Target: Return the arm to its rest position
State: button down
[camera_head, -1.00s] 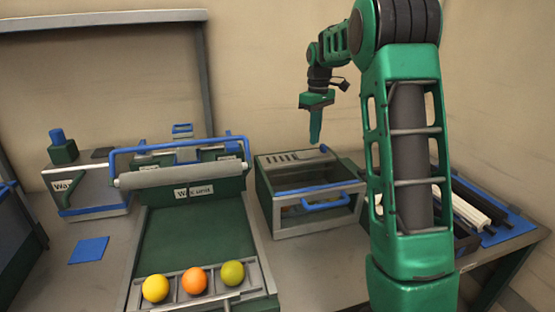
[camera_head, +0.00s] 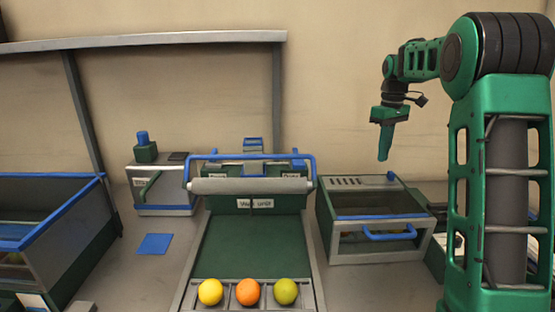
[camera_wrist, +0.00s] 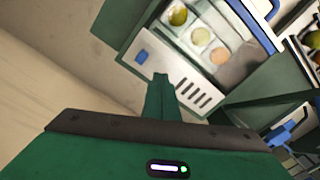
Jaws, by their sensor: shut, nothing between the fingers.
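My gripper (camera_head: 384,157) is shut and empty. It hangs pointing down in the air, above the back of the grey box with the blue handle (camera_head: 390,233). My green arm rises at the right of the head view and bends over to the left. In the wrist view my gripper (camera_wrist: 158,78) shows as one closed green finger shape. Beyond it is the same box (camera_wrist: 176,82), seen from above with several fruits visible through its top.
The wax unit (camera_head: 245,203) stands left of the box, with yellow, orange and green fruits (camera_head: 248,291) in a row at its front. A blue-rimmed bin (camera_head: 50,245) is at far left. A blue square (camera_head: 154,243) lies on the table. Air around my gripper looks free.

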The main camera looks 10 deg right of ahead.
jog(key=s+a+f+m, duration=0.3)
jog(key=s, duration=1)
jog(key=s+a+f+m, duration=0.3)
jog(key=s+f, duration=0.1)
jog(key=s, duration=1)
jog(key=s+a+f+m, duration=0.3)
jog(key=s+m, duration=0.1)
jog(key=s, duration=0.9)
jog(key=shift+s+a+f, duration=0.25)
jog(key=shift+s+a, duration=0.05)
jog(key=shift+s, duration=0.05)
jog(key=shift+w+f, duration=0.25)
jog(key=shift+w, duration=0.4)
